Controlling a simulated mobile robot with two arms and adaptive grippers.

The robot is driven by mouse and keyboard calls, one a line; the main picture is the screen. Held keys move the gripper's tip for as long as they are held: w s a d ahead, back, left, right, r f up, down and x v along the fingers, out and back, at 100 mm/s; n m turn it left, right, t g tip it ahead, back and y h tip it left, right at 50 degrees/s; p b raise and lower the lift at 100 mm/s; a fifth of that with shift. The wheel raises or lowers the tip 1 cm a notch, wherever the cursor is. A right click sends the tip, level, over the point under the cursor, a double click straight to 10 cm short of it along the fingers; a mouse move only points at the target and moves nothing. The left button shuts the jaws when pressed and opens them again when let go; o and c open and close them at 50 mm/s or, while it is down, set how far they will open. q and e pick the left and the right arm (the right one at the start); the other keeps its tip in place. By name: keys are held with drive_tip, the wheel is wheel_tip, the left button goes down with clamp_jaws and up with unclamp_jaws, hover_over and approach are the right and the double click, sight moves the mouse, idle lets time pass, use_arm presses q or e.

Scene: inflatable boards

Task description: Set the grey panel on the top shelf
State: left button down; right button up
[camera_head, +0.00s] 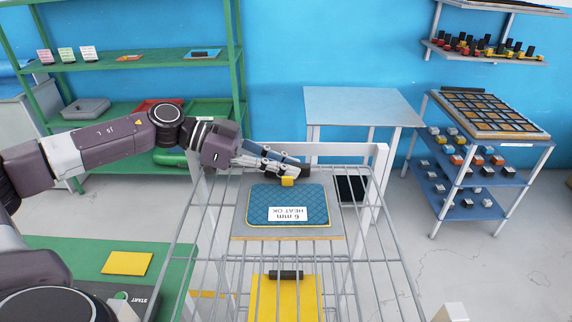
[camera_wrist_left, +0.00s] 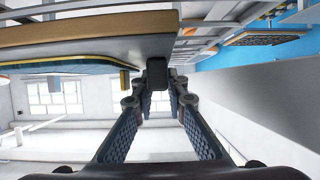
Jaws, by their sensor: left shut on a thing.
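The grey panel (camera_head: 334,228) lies level over the wire rack (camera_head: 379,225). A blue quilted pad (camera_head: 262,197) marked "6 mm HEAT OK" lies on it, with a small yellow block (camera_head: 288,181) at the far edge. My left gripper (camera_head: 302,168) is at that far edge. In the left wrist view, my left gripper (camera_wrist_left: 157,90) is shut on a dark handle (camera_wrist_left: 157,72) at the edge of the grey panel (camera_wrist_left: 105,50). I cannot tell whether the panel touches the wires. My right gripper is not in view.
A yellow board (camera_head: 290,300) with a dark handle is below, under the wires. Behind stands a pale table (camera_head: 360,105). Green shelves (camera_head: 125,60) are at the left, and a blue shelf unit (camera_head: 490,165) with small parts is at the right.

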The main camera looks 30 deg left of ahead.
use_arm(q)
drive_tip(key=c, duration=2)
unclamp_jaws()
drive_tip(key=shift+o, duration=0.3)
drive_tip(key=shift+s+a, duration=0.15)
drive_tip(key=shift+a, duration=0.1)
drive_tip(key=b+v, duration=0.3)
drive_tip(key=v, duration=0.7)
drive_tip(key=shift+s+a+r, duration=0.15)
drive_tip(key=shift+s+a, duration=0.05)
drive_tip(key=shift+a, duration=0.1)
drive_tip(key=shift+s+a+r+b, duration=0.2)
drive_tip(key=shift+a+r+b, duration=0.05)
drive_tip(key=shift+a+b, duration=0.05)
